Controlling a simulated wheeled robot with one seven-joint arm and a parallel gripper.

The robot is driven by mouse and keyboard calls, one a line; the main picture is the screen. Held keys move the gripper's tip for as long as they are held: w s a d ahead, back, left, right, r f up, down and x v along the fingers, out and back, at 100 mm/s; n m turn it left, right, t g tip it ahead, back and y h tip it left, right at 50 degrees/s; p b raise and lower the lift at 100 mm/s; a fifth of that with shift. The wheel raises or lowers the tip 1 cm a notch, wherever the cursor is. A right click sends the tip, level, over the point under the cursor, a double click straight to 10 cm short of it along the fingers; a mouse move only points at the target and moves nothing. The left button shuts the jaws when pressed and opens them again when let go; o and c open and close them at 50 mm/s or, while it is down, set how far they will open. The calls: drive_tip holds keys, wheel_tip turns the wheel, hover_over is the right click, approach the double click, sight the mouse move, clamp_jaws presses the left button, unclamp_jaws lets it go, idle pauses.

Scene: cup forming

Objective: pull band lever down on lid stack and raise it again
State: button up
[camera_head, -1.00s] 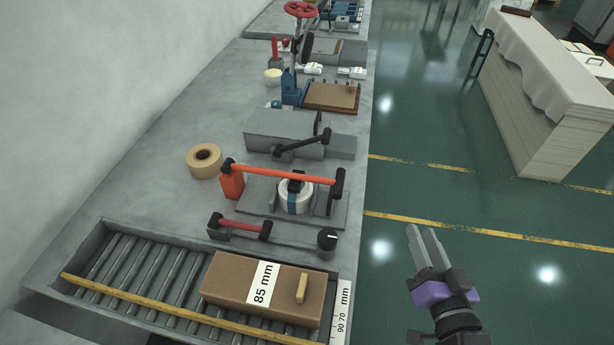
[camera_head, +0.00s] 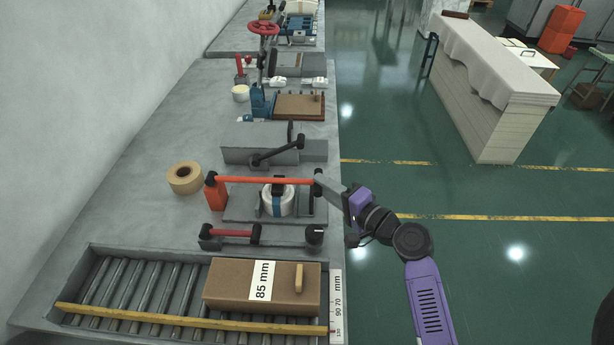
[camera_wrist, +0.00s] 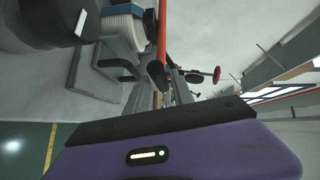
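The band lever (camera_head: 265,181) is an orange-red bar lying about level across the lid stack, with an orange block at its left end and a black grip at its right end. The lid stack (camera_head: 270,205) is white and round with a blue band, on a grey base plate. It shows at the upper left of the wrist view (camera_wrist: 122,22), with the lever's red bar (camera_wrist: 162,30) beside it. My gripper (camera_head: 320,177) points left, its fingertips at the lever's black end. Its fingers look apart; whether they touch the grip is unclear.
A shorter red lever (camera_head: 232,233) and a black knob (camera_head: 314,234) sit in front. A roller tray (camera_head: 85,250) holds a brown box (camera_head: 225,285). A tape roll (camera_head: 185,177) lies left, and a grey block with a black lever (camera_head: 240,150) stands behind. Open floor lies right.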

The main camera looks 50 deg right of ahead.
drive_tip(key=w, duration=0.3)
drive_tip(key=w+d, duration=0.1)
drive_tip(key=w, duration=0.1)
drive_tip(key=shift+w+f+p, duration=0.35)
drive_tip(key=shift+f, duration=0.05)
drive_tip(key=shift+c, duration=0.2)
clamp_jaws()
idle(0.9)
